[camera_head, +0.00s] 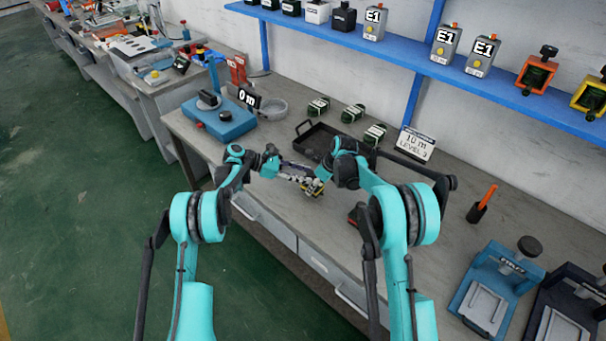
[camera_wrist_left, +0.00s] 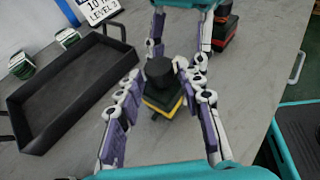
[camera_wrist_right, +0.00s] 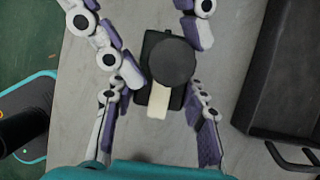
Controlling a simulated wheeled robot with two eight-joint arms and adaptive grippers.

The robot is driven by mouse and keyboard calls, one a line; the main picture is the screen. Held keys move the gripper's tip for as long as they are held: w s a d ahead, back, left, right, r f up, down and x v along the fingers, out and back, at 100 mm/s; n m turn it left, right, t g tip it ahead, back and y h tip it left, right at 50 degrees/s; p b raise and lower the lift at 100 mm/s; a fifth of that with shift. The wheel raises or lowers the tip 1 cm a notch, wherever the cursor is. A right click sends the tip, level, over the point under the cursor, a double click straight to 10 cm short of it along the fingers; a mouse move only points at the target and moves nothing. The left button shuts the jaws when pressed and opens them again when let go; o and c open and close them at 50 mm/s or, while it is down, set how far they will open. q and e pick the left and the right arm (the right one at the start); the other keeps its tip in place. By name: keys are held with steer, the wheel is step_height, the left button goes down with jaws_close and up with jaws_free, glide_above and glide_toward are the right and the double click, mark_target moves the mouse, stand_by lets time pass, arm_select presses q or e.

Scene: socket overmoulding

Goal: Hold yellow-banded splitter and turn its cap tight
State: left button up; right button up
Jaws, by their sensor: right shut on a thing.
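The yellow-banded splitter (camera_head: 312,188) is a small dark block held above the bench between my two grippers. In the left wrist view the splitter (camera_wrist_left: 165,105) shows its yellow band, with the round black cap (camera_wrist_left: 160,71) on top. My right gripper (camera_wrist_right: 160,95) is shut on the splitter's body; a cream piece (camera_wrist_right: 158,101) sticks out between its fingers. My left gripper (camera_wrist_left: 160,75) comes in from the opposite side. Its fingers stand either side of the cap, seemingly with small gaps. The cap (camera_wrist_right: 172,62) seems seated on the body; how tight cannot be told.
A black tray (camera_head: 303,147) lies behind the grippers, with several green-and-black units beyond it. A red-and-black block (camera_wrist_left: 224,28) sits near my right gripper. A blue fixture (camera_head: 222,122) stands left; a blue press (camera_head: 497,287) stands right.

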arm_select(q)
jaws_close()
steer(key=shift+w+m+g, duration=0.35)
steer(key=shift+m+g, duration=0.55)
steer(key=shift+g, duration=0.1)
steer(key=shift+o, duration=1.2)
jaws_free()
steer(key=shift+s, duration=0.1)
